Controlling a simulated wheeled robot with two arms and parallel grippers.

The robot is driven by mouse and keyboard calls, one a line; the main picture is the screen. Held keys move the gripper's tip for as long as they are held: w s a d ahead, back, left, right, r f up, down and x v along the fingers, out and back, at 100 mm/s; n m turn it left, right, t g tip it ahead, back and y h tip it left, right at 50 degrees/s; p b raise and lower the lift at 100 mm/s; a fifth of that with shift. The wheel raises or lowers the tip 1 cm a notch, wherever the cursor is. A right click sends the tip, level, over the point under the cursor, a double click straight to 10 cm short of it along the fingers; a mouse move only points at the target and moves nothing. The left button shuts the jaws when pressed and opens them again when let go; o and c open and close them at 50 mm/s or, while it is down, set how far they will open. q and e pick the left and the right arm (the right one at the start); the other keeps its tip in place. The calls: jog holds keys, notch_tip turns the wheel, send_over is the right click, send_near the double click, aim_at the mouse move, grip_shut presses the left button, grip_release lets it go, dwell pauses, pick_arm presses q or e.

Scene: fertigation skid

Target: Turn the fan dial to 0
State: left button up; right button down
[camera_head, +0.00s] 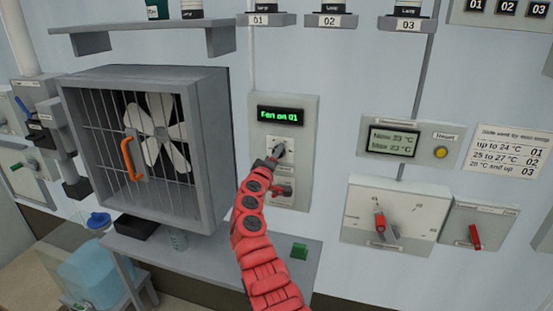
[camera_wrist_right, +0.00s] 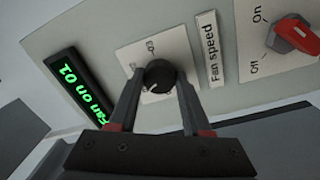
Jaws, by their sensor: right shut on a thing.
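The fan dial (camera_wrist_right: 159,76) is a small dark round knob on a white plate, beside a label reading "Fan speed". In the head view the dial plate (camera_head: 272,147) sits below a green display (camera_head: 281,116) that reads "Fan on 01". My right gripper (camera_head: 276,155) reaches up to the panel from below. In the wrist view its fingers (camera_wrist_right: 158,88) are shut on the dial, one on each side. The dial's pointer and most of its scale marks are hidden or too small to read. My left gripper is not in view.
A red on/off switch (camera_wrist_right: 296,34) is close to the dial on the same panel. The caged fan (camera_head: 157,135) with an orange handle (camera_head: 131,158) stands to the left. A shelf (camera_head: 205,258) runs below.

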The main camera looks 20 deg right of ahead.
jog(key=shift+n+t+y+p, duration=0.35)
jog(key=shift+n+p, duration=1.85)
jog(key=shift+n, duration=4.4)
jog(key=shift+c, duration=1.7)
grip_release()
jog(key=shift+s, duration=0.15)
